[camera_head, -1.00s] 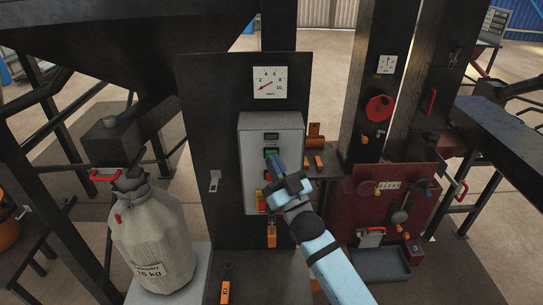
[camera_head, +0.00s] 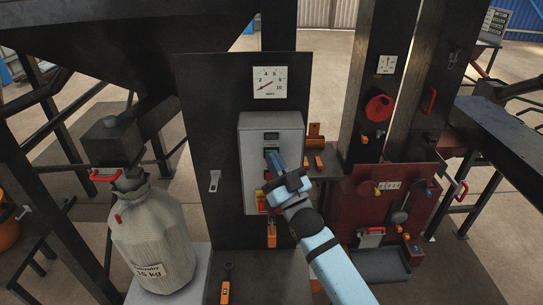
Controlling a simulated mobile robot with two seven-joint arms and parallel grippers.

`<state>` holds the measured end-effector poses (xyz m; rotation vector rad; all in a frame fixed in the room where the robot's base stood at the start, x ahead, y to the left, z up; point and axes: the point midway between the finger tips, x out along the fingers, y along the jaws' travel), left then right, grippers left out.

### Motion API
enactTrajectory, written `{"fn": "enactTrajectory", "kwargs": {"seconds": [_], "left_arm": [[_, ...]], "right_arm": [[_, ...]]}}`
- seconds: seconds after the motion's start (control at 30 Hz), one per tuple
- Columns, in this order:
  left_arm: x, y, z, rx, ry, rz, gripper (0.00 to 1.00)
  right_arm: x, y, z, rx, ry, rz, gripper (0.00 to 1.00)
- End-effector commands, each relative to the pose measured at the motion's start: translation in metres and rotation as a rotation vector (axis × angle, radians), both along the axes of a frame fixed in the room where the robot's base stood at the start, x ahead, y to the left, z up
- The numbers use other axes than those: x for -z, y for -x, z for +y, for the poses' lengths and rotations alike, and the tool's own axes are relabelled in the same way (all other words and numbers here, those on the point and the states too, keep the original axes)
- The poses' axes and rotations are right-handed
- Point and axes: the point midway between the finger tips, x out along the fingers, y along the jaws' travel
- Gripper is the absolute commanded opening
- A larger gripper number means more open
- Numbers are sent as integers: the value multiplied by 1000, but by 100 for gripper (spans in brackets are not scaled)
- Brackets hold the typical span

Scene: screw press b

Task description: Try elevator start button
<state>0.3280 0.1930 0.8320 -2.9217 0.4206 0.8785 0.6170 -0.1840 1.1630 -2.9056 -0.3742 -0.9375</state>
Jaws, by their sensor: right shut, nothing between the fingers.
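A grey control box (camera_head: 256,135) is mounted on a dark upright panel in the middle of the head view. A small dark display (camera_head: 271,136) sits near its top, and a green button (camera_head: 271,151) is just below. Yellow and red parts (camera_head: 261,200) show low on the box, partly behind my gripper. My right gripper (camera_head: 273,160) is shut and empty. Its fingertips are at the lower edge of the green button and cover part of it; I cannot tell whether they touch. My left gripper is not in view.
A gauge (camera_head: 270,82) is above the box, and a toggle switch (camera_head: 214,181) is on the panel to its left. A filled sack (camera_head: 151,235) stands at the left. A red panel with levers (camera_head: 385,205) and a red wheel (camera_head: 379,108) are at the right.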

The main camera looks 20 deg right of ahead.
Motion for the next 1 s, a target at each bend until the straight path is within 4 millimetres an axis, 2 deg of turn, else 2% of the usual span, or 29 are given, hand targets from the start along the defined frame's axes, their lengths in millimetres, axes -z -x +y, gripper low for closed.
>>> {"fn": "enactTrajectory", "kwargs": {"seconds": [0.27,0.6,1.0], "left_arm": [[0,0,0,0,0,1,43],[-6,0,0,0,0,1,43],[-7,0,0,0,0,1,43]], "right_arm": [[0,1,0,0,0,1,0],[0,16,5,0,0,1,0],[0,21,6,-1,-1,1,0]]}}
